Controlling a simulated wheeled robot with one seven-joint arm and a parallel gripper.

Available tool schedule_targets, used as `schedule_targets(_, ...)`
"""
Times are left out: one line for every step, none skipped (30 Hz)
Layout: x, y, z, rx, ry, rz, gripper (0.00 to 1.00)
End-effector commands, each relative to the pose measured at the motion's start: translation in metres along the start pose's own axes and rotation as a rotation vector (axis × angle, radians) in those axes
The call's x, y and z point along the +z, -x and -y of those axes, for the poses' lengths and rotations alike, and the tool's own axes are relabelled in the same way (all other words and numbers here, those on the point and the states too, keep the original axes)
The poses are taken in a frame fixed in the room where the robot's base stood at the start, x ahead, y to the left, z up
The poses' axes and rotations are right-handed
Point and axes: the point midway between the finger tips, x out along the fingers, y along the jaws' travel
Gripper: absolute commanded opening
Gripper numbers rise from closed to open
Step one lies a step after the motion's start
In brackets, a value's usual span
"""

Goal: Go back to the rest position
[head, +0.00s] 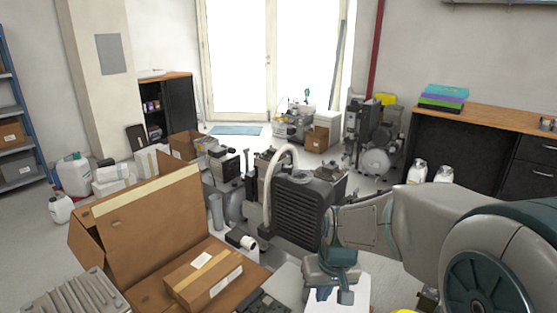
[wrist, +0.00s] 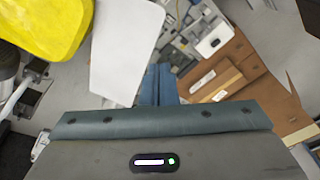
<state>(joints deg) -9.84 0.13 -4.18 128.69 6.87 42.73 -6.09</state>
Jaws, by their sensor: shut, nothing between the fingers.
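My gripper (head: 334,292) is at the lower middle right of the head view, at the end of my arm reaching in from the right. It points down over a white flat surface (head: 356,291). In the wrist view my gripper (wrist: 159,86) shows its blue-grey fingers closed together, with nothing seen between them. The white surface (wrist: 124,50) lies just left of the fingers there. I cannot tell the exact gap between the fingers and that surface.
An open cardboard box (head: 140,227) with a smaller carton (head: 203,279) stands left of my gripper. A dark compressor (head: 300,208) stands behind it. A yellow object (wrist: 40,25) is at the wrist view's upper left.

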Motion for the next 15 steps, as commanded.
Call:
schedule_targets(0.009,0.033,-0.002,0.005,-0.013,-0.017,0.00)
schedule_targets(0.016,0.044,-0.004,0.009,-0.022,-0.023,0.00)
schedule_targets(0.024,0.060,-0.007,0.016,-0.031,-0.032,0.00)
schedule_targets(0.031,0.071,-0.008,0.021,-0.039,-0.038,0.00)
schedule_targets(0.038,0.082,-0.010,0.026,-0.048,-0.044,0.00)
schedule_targets(0.047,0.095,-0.012,0.035,-0.056,-0.053,0.00)
schedule_targets(0.054,0.105,-0.013,0.041,-0.064,-0.059,0.00)
schedule_targets(0.060,0.114,-0.015,0.047,-0.072,-0.064,0.00)
schedule_targets(0.069,0.124,-0.016,0.056,-0.082,-0.071,0.00)
schedule_targets(0.075,0.131,-0.018,0.063,-0.089,-0.077,0.00)
schedule_targets(0.081,0.137,-0.019,0.069,-0.095,-0.081,0.00)
schedule_targets(0.088,0.144,-0.020,0.076,-0.103,-0.086,0.00)
schedule_targets(0.092,0.148,-0.021,0.081,-0.109,-0.089,0.00)
schedule_targets(0.096,0.152,-0.021,0.086,-0.114,-0.093,0.00)
schedule_targets(0.101,0.155,-0.023,0.092,-0.118,-0.096,0.00)
